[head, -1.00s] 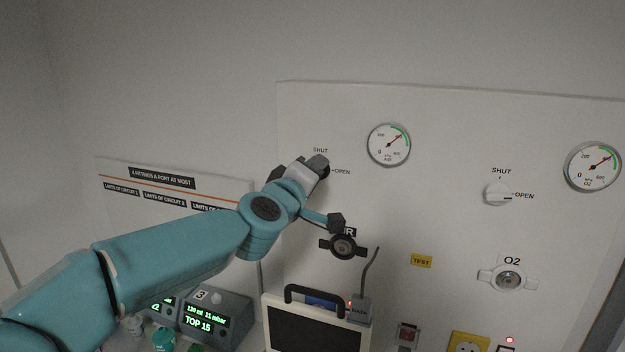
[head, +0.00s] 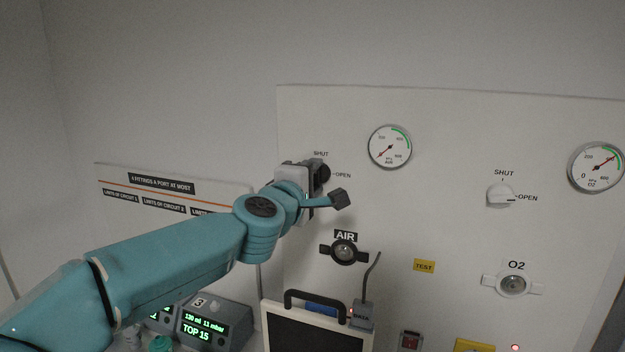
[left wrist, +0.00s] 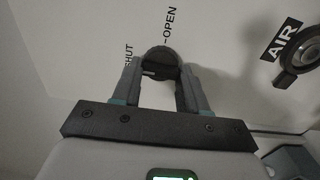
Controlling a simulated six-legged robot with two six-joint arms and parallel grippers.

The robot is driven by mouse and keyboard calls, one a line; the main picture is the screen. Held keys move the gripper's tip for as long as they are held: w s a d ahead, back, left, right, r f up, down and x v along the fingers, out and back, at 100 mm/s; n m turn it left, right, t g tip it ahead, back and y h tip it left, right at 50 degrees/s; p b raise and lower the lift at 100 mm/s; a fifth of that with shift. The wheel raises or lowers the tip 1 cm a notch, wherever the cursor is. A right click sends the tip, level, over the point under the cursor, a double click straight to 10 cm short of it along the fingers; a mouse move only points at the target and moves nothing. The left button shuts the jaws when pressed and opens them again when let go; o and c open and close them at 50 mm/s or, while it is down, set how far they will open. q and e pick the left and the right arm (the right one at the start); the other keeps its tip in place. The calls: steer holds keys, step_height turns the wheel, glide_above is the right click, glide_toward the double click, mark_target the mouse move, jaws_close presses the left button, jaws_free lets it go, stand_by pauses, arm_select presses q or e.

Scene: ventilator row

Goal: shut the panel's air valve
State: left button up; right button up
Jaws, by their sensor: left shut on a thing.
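The panel's air valve is a dark round knob (head: 324,168) on the white wall panel, with SHUT printed above it and OPEN to its right. My left gripper (head: 318,177) is at the knob, its fingers on either side. In the left wrist view the knob (left wrist: 160,60) sits between the two grey fingers, which are shut on it. My fingers partly cover it, so I cannot clearly read which mark it points to. The air gauge (head: 390,147) has its needle at the lower left, near 0. My right gripper is not in view.
The AIR outlet (head: 344,251) is below the knob. The O2 valve (head: 500,194), O2 gauge (head: 597,167) and O2 outlet (head: 513,285) are at the right. A monitor with a handle (head: 316,325) and a ventilator (head: 213,325) stand below.

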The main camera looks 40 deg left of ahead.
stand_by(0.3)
arm_select(q)
steer(key=o, duration=1.1)
steer(key=shift+c, duration=0.2)
steer(key=shift+s, duration=0.1)
steer(key=p+v, duration=0.1)
steer(key=v, duration=1.5)
steer(key=shift+p, duration=0.35)
steer(key=shift+s+a+f, duration=0.1)
